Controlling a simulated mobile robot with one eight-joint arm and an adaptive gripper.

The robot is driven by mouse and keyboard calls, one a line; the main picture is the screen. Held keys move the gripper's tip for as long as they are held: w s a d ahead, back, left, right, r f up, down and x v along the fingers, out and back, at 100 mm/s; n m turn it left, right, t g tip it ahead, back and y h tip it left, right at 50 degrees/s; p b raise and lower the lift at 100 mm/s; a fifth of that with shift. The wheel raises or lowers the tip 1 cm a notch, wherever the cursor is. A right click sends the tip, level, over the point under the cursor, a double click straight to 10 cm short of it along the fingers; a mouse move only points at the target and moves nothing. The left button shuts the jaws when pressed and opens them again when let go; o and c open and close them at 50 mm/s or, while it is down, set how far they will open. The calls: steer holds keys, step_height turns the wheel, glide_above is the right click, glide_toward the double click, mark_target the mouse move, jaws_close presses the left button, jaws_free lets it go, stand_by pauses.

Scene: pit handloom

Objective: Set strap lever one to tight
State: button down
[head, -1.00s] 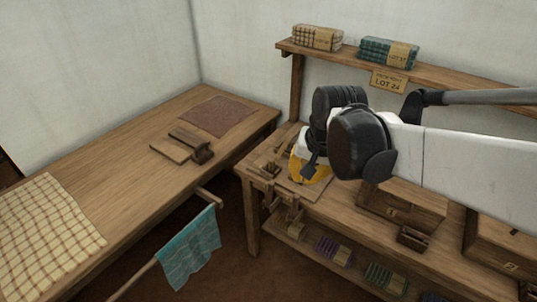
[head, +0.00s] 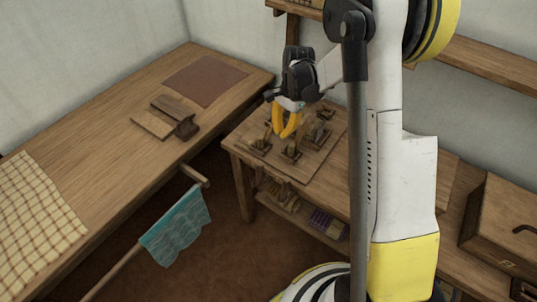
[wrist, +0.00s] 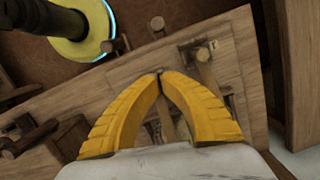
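Several wooden strap levers stand on a board (head: 298,175) at the left end of the right-hand bench. One lever (head: 291,151) is at the board's front, and another lever (head: 260,144) is to its left. I cannot tell which is lever one. My gripper (head: 284,136), with yellow fingers, is just above and among the levers. In the wrist view, the fingertips of my gripper (wrist: 160,74) come together with nothing visible held. A lever with a round knob (wrist: 201,54) lies just right of the tips, beside a small pale mark. Another lever (wrist: 22,143) is at far left. The fingers partly hide the board's middle.
A wooden chest (head: 505,225) stands on the bench at right. The long table (head: 110,135) at left holds checked cloth (head: 35,215), a brown mat (head: 205,80) and wooden blocks (head: 165,117). A teal cloth (head: 176,226) hangs on a rod between them. The shelf (head: 490,75) is behind my arm.

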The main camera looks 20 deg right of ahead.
mark_target(259, 175)
steer(key=shift+s, duration=0.1)
steer(key=f+b, duration=0.1)
steer(key=f, duration=0.2)
steer(key=a+f+b, duration=0.1)
steer(key=f, duration=0.2)
steer(key=f+b, duration=0.1)
steer(key=f, duration=0.3)
steer(key=shift+s+a+b, duration=0.25)
steer(key=shift+a+b, duration=0.1)
steer(key=a, duration=0.1)
steer(key=s+a+b, duration=0.1)
steer(key=a, duration=0.1)
steer(key=shift+s, duration=0.2)
steer(key=shift+s+a, duration=0.15)
steer(key=shift+a, duration=0.15)
steer(key=shift+a, duration=0.15)
steer(key=shift+s+a+r+t+h, duration=0.1)
steer(key=shift+s+a+t+h, duration=0.1)
steer(key=shift+s+t+h, duration=0.1)
steer(key=shift+a, duration=0.1)
